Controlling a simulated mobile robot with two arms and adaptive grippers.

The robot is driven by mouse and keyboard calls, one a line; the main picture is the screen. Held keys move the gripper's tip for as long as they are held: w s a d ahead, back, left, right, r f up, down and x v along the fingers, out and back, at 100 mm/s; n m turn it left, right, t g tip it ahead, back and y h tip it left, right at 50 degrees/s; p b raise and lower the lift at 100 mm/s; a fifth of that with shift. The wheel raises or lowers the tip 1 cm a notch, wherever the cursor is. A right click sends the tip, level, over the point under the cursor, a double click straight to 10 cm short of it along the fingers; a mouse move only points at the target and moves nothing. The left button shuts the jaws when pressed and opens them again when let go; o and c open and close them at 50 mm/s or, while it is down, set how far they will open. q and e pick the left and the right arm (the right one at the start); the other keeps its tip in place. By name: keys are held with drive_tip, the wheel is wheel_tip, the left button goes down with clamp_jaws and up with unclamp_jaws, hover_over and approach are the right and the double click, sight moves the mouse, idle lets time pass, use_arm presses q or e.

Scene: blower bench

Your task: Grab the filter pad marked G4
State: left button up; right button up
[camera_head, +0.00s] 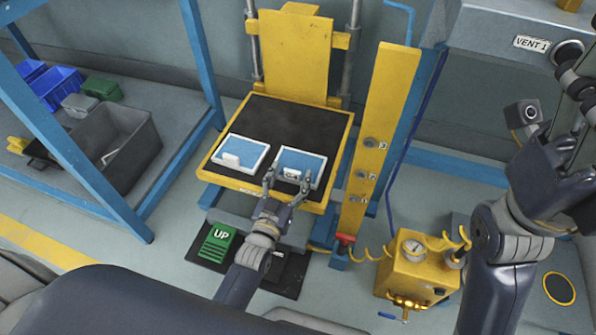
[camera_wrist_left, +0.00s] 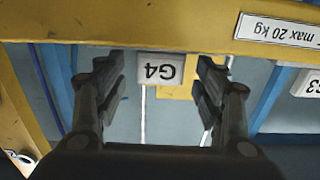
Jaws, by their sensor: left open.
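Two filter pads with blue tops and white frames lie side by side on the dark lift platform (camera_head: 296,120). The right pad (camera_head: 303,163) has a white tag at its front; the left pad (camera_head: 243,153) also has a white tag. In the left wrist view a tag reading G4 (camera_wrist_left: 160,69) shows upside down between my fingers. My left gripper (camera_head: 287,176) is open at the front of the right pad, a finger on each side of its tag; it also shows in the left wrist view (camera_wrist_left: 160,85). I cannot tell whether the fingers touch. My right arm stands at the right, its fingers unclear.
The platform has a yellow rim and a "max 20 kg" label (camera_wrist_left: 278,28). A yellow post (camera_head: 380,130) with knobs stands right of it. A yellow gauge box (camera_head: 415,267) stands front right. A blue-framed rack at left holds a grey bin (camera_head: 130,160).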

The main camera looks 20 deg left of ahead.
use_arm(q)
drive_tip(key=shift+w+d, duration=0.1)
drive_tip(key=shift+w, duration=0.9)
drive_tip(key=c, duration=1.2)
drive_tip(key=shift+r, duration=0.2)
